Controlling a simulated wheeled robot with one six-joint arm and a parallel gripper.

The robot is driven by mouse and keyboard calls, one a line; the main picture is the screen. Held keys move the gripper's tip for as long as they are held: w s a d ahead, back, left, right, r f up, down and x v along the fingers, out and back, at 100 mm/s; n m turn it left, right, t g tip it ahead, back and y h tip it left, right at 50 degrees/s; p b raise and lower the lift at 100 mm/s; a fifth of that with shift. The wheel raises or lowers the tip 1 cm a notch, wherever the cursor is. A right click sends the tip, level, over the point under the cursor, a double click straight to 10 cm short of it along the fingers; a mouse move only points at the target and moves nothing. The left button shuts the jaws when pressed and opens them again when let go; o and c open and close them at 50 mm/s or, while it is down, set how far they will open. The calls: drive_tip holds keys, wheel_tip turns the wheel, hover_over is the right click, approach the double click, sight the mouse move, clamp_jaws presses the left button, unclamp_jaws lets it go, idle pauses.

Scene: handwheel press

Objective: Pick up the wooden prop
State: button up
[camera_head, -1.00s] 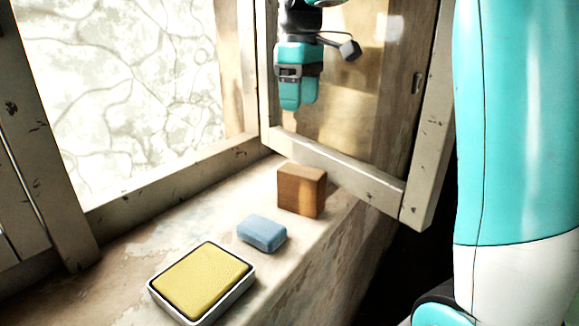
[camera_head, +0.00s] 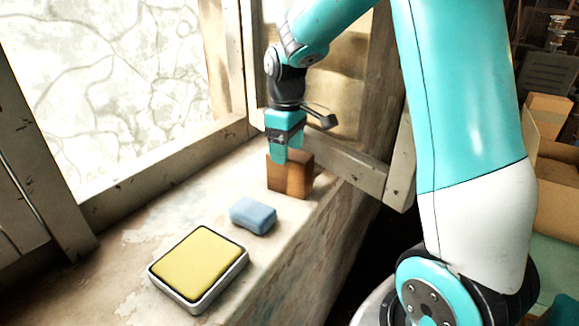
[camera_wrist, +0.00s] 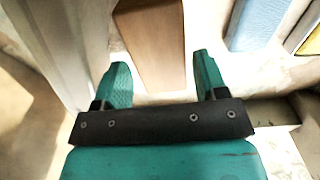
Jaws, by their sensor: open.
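The wooden prop (camera_head: 291,178) is a brown block standing on the window sill, close to the lower rail of the open window sash. My gripper (camera_head: 279,158) points down at the block's top left in the head view and hides part of it. In the wrist view the fingers are apart (camera_wrist: 163,84), and the brown block (camera_wrist: 150,40) shows beyond and between them. The gripper is open and holds nothing. Whether a finger touches the block I cannot tell.
A blue soap-like block (camera_head: 253,216) and a yellow pad in a pale tray (camera_head: 243,262) lie nearer on the sill (camera_head: 120,262). The sash frame (camera_head: 350,165) stands right behind the prop. Cardboard boxes (camera_head: 553,165) are at the far right.

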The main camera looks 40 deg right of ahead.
drive_tip(key=shift+f, duration=1.15)
drive_tip(key=c, duration=0.8)
drive_tip(key=shift+r, duration=0.1)
drive_tip(key=shift+c, duration=0.2)
